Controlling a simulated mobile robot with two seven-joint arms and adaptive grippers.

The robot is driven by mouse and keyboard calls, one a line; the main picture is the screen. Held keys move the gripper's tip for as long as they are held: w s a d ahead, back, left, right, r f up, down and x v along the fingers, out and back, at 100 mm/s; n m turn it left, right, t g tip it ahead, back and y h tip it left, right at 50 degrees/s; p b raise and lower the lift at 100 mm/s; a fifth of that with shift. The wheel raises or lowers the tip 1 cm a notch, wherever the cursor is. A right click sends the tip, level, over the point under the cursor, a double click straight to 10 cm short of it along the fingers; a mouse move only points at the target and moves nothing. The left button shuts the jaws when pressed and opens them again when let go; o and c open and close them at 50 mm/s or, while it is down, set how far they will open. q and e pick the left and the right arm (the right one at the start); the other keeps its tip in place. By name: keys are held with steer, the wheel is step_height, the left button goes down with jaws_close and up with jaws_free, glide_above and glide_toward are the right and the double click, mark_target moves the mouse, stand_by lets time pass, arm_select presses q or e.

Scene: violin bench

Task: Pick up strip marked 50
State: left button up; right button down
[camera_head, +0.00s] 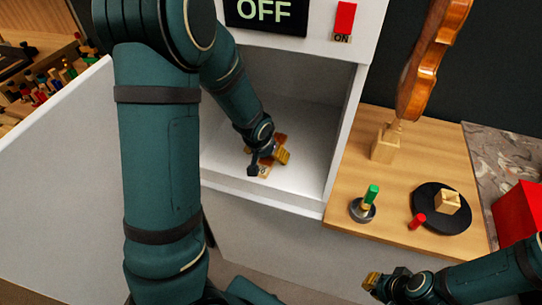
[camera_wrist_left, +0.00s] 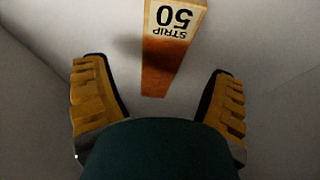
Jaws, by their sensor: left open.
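The strip marked 50 (camera_wrist_left: 172,45) lies on the white floor of the open cabinet. It has a pale end with black "STRIP 50" lettering and a reddish-brown end; its pale end also shows in the head view (camera_head: 263,171). My left gripper (camera_head: 268,157) is inside the cabinet, over the strip and partly hiding it. In the left wrist view the left gripper (camera_wrist_left: 158,78) is open, with the strip's brown end between its fingers in the picture and a gap on each side. My right gripper (camera_head: 373,282) is low at the right, away from the strip; its finger gap is unclear.
White cabinet walls (camera_head: 341,130) enclose the strip, with a raised front lip (camera_head: 262,197). An "OFF" display (camera_head: 265,14) and red switch (camera_head: 345,18) are above. A wooden bench (camera_head: 400,170) at right holds a violin (camera_head: 432,60), a black disc (camera_head: 430,210) and small parts.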

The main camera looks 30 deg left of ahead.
mark_target(268, 158)
arm_select(q)
steer(key=x, duration=0.3)
steer(key=shift+a+f+b, duration=0.1)
steer(key=shift+f+b, duration=0.25)
steer(key=shift+b, duration=0.05)
steer(key=c, duration=1.3)
steer(key=shift+r, duration=0.15)
steer(key=shift+c, duration=0.2)
